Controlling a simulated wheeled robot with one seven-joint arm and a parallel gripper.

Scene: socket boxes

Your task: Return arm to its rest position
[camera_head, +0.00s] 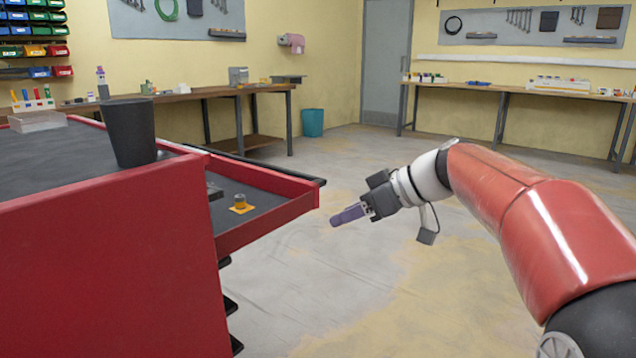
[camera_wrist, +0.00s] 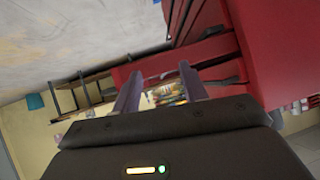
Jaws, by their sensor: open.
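My gripper (camera_head: 348,215) hangs over open floor at the end of my red arm, to the right of the red cabinet's open drawer and apart from it. In the wrist view its two purple fingers (camera_wrist: 159,84) stand apart with nothing gripped between them. A small brass-coloured cylinder on a yellow base (camera_head: 240,204) sits in the drawer, left of my gripper. Small yellowish items (camera_wrist: 167,94) show in the gap between the fingers in the wrist view, too small to make out.
The red cabinet (camera_head: 115,265) fills the left, its drawer (camera_head: 270,226) pulled out towards my arm. A dark cup (camera_head: 131,133) and a clear tray (camera_head: 38,121) stand on top. Workbenches line the walls, with a teal bin (camera_head: 312,123). Floor around my gripper is clear.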

